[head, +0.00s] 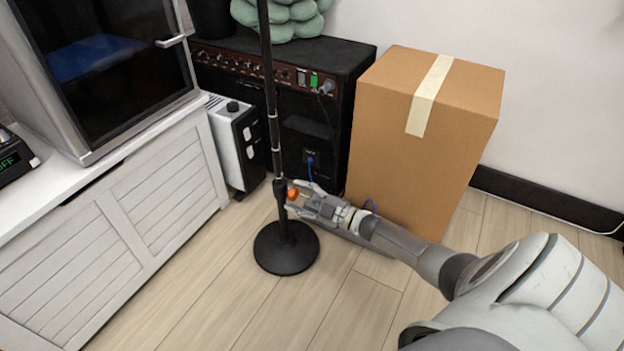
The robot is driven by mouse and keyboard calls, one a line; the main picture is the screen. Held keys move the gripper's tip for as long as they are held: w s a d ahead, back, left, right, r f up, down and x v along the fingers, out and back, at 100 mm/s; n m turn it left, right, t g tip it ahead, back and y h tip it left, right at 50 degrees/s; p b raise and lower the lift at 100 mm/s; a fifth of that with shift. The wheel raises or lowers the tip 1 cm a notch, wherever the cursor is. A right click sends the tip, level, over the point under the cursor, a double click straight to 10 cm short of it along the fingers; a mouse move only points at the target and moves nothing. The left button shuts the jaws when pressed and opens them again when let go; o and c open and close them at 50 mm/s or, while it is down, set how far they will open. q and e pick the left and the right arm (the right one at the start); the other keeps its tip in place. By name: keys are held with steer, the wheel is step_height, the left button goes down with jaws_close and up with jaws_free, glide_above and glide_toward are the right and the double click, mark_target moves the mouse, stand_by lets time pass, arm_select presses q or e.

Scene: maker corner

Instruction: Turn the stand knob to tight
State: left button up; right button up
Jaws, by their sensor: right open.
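The stand (273,125) is a thin black upright pole on a round black base (286,256) on the floor. Its knob (293,194) is small and orange, on the right side of the pole low above the base. My right gripper (296,198) reaches in from the right with its fingers open around the knob. Whether the fingers touch the knob I cannot tell. The knob's marking or setting cannot be read. My left gripper is not in view.
A cardboard box (400,150) stands to the right, close behind my right arm. A black amplifier (310,110) stands behind the pole, and a white heater-like unit (236,145) to its left. A white cabinet (100,250) fills the left side. The front floor is clear.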

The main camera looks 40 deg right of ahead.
steer(key=v, duration=1.1)
steer(key=shift+s+d, duration=0.15)
steer(key=shift+s, duration=0.15)
